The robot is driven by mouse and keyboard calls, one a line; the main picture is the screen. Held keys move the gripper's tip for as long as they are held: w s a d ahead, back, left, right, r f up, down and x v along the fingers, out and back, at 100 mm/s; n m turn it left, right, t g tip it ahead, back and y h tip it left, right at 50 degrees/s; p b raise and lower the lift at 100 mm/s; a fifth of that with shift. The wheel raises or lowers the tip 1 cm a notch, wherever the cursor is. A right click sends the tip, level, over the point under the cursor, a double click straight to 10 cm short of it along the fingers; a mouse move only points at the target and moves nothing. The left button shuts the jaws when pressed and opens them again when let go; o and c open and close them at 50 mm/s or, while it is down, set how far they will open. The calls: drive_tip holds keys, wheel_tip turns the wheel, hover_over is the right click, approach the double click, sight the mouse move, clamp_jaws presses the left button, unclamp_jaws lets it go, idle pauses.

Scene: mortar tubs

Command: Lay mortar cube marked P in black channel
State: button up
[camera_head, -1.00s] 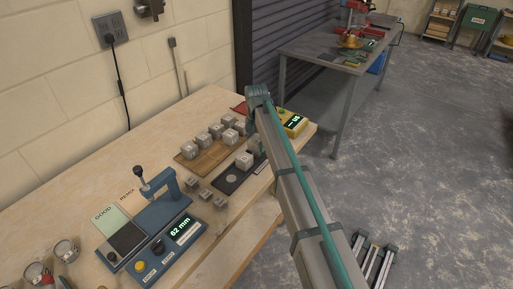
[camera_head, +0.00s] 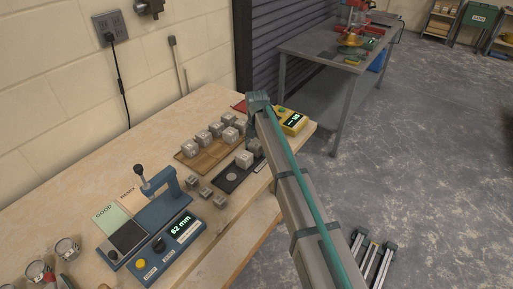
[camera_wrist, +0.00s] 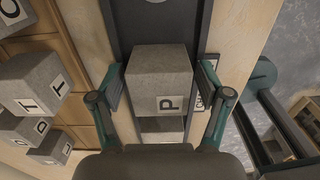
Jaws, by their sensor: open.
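The grey mortar cube marked P (camera_wrist: 160,80) shows in the wrist view between the two fingers of my gripper (camera_wrist: 158,95), with a narrow gap on each side. My gripper is open around it. The black channel (camera_wrist: 122,15) runs beneath and beyond the cube. In the head view a grey cube (camera_head: 244,159) appears to sit on the black channel (camera_head: 222,186), its letter too small to read. Another grey block (camera_wrist: 162,125) shows just below cube P in the wrist view. My arm hides part of the channel's far end in the head view.
Several lettered cubes stand on a wooden tray (camera_head: 190,156) left of the channel. Small blocks (camera_head: 205,193) lie in front. A blue gauge (camera_head: 150,245) reading 62 mm and a yellow display box (camera_head: 293,121) are on the bench. The floor to the right is mostly open.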

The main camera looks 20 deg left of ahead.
sight(257, 143)
wheel_tip(257, 143, up, 12)
drive_tip(key=b, duration=0.2)
drive_tip(key=shift+r, duration=0.15)
idle(0.5)
